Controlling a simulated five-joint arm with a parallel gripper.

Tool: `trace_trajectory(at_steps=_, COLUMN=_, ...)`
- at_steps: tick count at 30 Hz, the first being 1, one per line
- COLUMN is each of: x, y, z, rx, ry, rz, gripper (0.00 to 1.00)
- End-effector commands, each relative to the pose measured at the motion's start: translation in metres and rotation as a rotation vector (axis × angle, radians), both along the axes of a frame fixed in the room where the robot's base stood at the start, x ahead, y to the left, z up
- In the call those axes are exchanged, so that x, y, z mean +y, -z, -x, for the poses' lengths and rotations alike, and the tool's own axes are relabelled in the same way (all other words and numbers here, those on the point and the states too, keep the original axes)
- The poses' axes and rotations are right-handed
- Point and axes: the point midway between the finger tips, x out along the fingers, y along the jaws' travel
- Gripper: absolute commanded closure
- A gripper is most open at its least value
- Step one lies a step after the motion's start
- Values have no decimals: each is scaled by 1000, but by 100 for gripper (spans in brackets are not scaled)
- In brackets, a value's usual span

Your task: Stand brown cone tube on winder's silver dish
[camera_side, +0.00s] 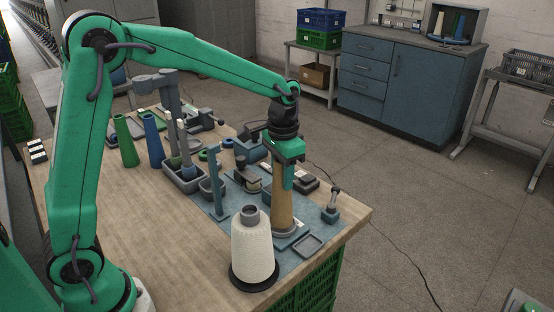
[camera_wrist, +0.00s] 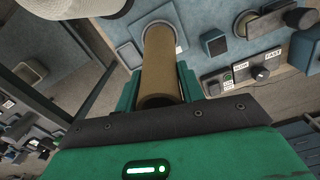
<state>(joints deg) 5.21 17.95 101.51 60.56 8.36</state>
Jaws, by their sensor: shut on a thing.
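My gripper (camera_side: 286,178) is shut on the upper part of the brown cone tube (camera_side: 282,210). The tube is upright, wide end down, and its base is at the silver dish (camera_side: 285,230) on the winder's blue-grey plate. I cannot tell whether the base touches the dish. In the wrist view the tube (camera_wrist: 159,58) runs from between the green fingers (camera_wrist: 165,88) down to the pale dish (camera_wrist: 145,27), which shows around its far end. The tube's top is partly hidden by my gripper.
A large white yarn cone (camera_side: 252,246) on a dark base stands close to the left of the tube. Green (camera_side: 124,141) and blue (camera_side: 153,139) cone tubes stand farther back left. A small empty tray (camera_side: 308,246) lies right of the dish. The table's front left is clear.

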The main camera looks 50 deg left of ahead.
Motion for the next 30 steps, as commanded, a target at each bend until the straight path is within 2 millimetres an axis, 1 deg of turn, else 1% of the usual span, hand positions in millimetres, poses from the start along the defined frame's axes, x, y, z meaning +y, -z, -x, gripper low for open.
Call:
trace_trajectory(at_steps=13, x=0, y=5, z=0, rx=0, ry=0, rz=0, gripper=82)
trace_trajectory(at_steps=30, x=0, y=7, z=0, rx=0, ry=0, rz=0, gripper=82)
